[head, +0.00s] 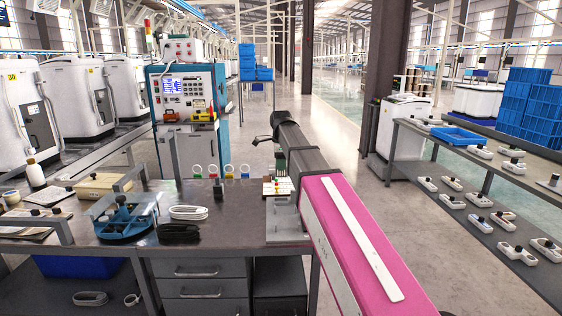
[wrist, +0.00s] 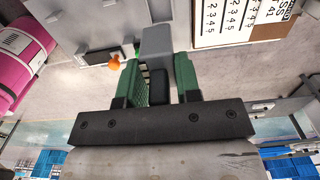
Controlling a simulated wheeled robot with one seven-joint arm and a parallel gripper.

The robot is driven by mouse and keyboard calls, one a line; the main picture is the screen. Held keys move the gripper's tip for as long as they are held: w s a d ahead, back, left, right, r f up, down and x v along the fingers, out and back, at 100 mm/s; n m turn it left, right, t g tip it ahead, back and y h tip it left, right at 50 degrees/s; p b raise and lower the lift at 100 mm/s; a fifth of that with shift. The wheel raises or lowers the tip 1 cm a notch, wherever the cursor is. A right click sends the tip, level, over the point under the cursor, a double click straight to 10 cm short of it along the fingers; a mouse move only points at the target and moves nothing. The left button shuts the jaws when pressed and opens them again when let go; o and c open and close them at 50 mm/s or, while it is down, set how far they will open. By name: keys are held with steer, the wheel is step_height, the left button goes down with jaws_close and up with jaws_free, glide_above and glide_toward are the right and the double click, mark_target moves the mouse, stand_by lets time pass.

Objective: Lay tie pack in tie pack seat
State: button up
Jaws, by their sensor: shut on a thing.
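In the wrist view my gripper (wrist: 160,78) has two green fingers shut on a small block with a grey end and a dark part. I take this block to be the tie pack (wrist: 156,42); its grey end sticks out past the fingertips. In the head view my gripper (head: 281,161) shows only as a small dark green patch beside my arm, above the back of the bench, and the held block cannot be made out. A small board with printed rows of numbers (wrist: 240,18) lies off to the right in the wrist view. I cannot pick out the tie pack seat.
The grey bench (head: 232,225) bears a white cable coil (head: 188,212), a black cable coil (head: 178,233) and a blue round holder (head: 124,221). Coloured rings (head: 228,171) stand along its back edge. A rack of white parts (head: 455,180) stands at right, across an open aisle.

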steer(key=shift+f, duration=5.55)
steer(key=o, duration=1)
